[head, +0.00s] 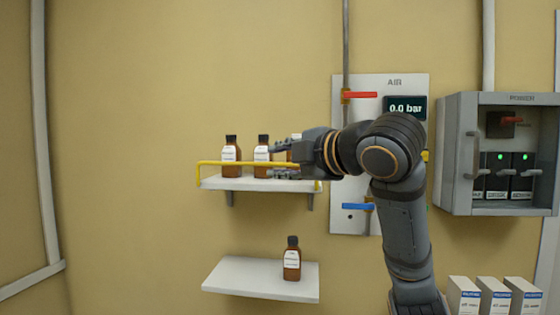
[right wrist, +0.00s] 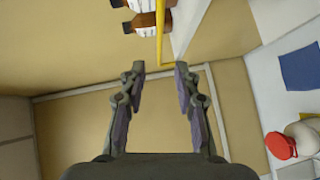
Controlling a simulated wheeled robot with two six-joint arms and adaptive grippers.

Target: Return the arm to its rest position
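My right arm (head: 404,230) rises from the lower right in the head view and bends left at shelf height. Its right gripper (head: 280,160) points left in front of the upper shelf and overlaps the bottles there in the picture. In the right wrist view the right gripper (right wrist: 160,68) is open, with a clear gap and nothing between its fingers. My left gripper is not in view.
The upper shelf (head: 215,184) has a yellow rail (head: 240,163) and several brown bottles (head: 231,155). A lower shelf (head: 240,280) holds one brown bottle (head: 292,262). An AIR panel (head: 350,225), a grey POWER cabinet (head: 455,160) and white boxes (head: 465,298) stand right.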

